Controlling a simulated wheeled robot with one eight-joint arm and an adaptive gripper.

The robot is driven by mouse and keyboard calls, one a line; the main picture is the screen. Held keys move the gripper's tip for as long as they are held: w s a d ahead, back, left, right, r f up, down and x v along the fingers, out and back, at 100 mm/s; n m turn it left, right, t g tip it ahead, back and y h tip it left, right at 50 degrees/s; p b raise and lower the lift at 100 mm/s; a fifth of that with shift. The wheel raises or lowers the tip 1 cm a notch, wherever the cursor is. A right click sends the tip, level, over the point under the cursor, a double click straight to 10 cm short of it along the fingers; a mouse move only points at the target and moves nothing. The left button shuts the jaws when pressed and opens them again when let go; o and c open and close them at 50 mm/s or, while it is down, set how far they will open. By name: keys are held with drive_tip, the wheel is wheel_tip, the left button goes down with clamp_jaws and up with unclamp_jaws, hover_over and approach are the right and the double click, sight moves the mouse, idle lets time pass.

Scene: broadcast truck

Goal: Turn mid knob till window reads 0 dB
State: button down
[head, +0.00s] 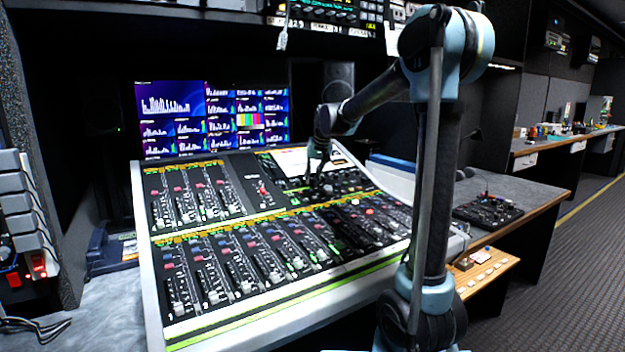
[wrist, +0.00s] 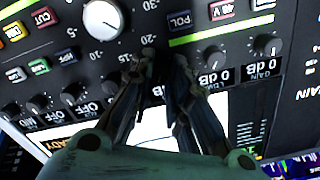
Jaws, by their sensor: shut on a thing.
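My gripper (head: 320,172) reaches down to the upper right part of the mixing console (head: 150,290). In the wrist view its two dark fingers (wrist: 160,66) are closed in on a small knob in the row of knobs. The fingers mostly hide that knob, and I cannot read its label. The window below it is also covered by the fingers, so its value cannot be read. To the right, two windows (wrist: 212,78) read 0 dB, with small dark knobs (wrist: 215,56) above them. To the left, windows (wrist: 88,110) read OFF.
A large white-capped knob (wrist: 103,18) with a printed scale stands above and left of the fingers. Coloured buttons such as POL (wrist: 180,20) and CUT (wrist: 43,17) are close by. Monitors (head: 212,120) stand behind the console. A small control box (head: 488,208) lies on the right counter.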

drive_tip(key=shift+w, duration=0.1)
idle(0.3)
drive_tip(key=c, duration=1.5)
unclamp_jaws()
drive_tip(key=shift+d, duration=0.1)
drive_tip(key=shift+c, duration=0.2)
drive_tip(key=shift+r, duration=0.1)
drive_tip(key=v, duration=1.1)
drive_tip(key=shift+r, duration=0.4)
drive_tip(key=shift+d, duration=0.1)
